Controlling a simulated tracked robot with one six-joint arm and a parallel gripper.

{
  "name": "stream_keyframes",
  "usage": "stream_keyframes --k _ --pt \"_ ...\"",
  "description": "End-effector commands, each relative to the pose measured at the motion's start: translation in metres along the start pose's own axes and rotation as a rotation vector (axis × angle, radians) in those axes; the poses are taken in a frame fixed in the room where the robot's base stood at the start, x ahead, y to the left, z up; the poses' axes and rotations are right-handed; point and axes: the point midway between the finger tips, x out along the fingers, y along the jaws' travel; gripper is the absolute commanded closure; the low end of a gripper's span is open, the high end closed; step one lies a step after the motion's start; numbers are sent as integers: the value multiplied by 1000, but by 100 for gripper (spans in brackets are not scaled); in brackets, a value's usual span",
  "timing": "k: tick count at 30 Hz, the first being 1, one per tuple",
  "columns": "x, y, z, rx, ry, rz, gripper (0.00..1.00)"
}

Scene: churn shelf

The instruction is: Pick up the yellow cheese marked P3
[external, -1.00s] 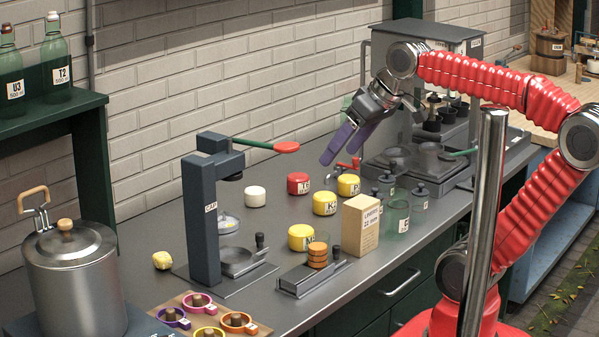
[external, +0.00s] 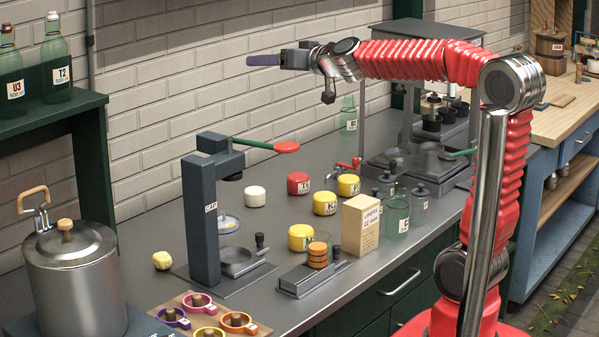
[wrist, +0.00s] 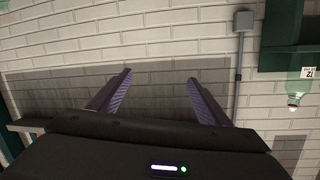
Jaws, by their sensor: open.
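A yellow cheese (external: 348,185) stands on the grey counter at the back of the group; its label shows a "P", and the rest is too small to read. A second yellow cheese (external: 325,203), its label starting with "K", stands just in front and left of it. A third yellow cheese (external: 301,237) stands nearer the front, its label partly hidden. My gripper (external: 262,60) is raised high above the counter, well above and left of the P cheese, pointing left. In the wrist view its purple fingers (wrist: 160,82) are apart with nothing between them. No cheese shows there.
A red cheese (external: 298,184) and a white one (external: 255,196) stand left of the P cheese. A carton (external: 360,224) and glass jars (external: 396,214) stand in front of it. A dark press (external: 205,215) with a red-tipped lever rises to the left. The brick wall is behind.

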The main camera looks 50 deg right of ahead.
Motion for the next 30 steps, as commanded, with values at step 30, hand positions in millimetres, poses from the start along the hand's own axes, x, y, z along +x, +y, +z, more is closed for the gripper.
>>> stream_keyframes --k 30 --pt "31 268 74 100 -62 989 29"
